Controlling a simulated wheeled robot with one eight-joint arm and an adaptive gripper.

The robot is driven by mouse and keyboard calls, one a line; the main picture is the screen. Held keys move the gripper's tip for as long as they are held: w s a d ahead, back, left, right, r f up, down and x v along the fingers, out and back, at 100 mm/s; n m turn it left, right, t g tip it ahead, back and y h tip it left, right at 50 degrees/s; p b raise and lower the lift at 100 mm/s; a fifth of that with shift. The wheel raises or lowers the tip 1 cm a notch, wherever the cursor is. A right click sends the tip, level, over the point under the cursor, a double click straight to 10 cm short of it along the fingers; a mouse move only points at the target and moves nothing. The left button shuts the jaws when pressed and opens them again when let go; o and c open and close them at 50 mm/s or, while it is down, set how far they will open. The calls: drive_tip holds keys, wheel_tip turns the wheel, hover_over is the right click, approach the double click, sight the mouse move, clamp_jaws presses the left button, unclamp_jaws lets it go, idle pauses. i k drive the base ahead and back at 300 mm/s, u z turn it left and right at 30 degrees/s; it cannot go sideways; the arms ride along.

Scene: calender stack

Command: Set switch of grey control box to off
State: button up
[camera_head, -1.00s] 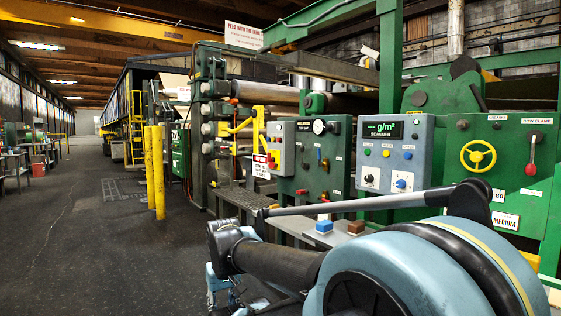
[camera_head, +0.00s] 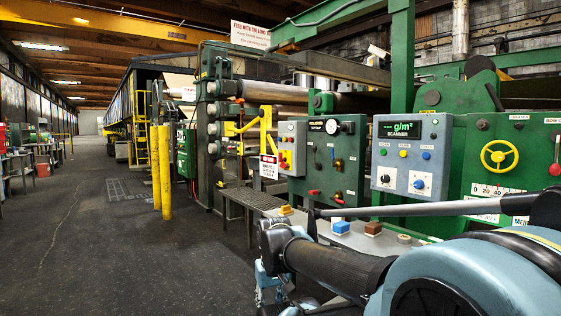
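A grey-blue control box (camera_head: 411,180) marked "g/m² SCANNER" stands right of centre. It has a dark display with green text, small coloured buttons and two knobs on white plates, a dark left one (camera_head: 385,178) and a blue right one (camera_head: 420,184). A smaller light grey box (camera_head: 291,127) with red and yellow buttons is left of the green panel. I cannot tell which knob or button is the switch, or its setting. My arm crosses the lower right. My gripper (camera_head: 270,286) seems to be the pale blue parts at its end, low and apart from both boxes; its fingers are unclear.
A green panel (camera_head: 347,160) with a gauge and levers stands between the grey boxes. A ledge below carries a blue block (camera_head: 340,227) and a brown block (camera_head: 373,229). Yellow posts (camera_head: 165,172) stand left. The dark floor (camera_head: 110,240) at left is clear.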

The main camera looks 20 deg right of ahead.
sight(282, 165)
drive_tip(key=i, duration=1)
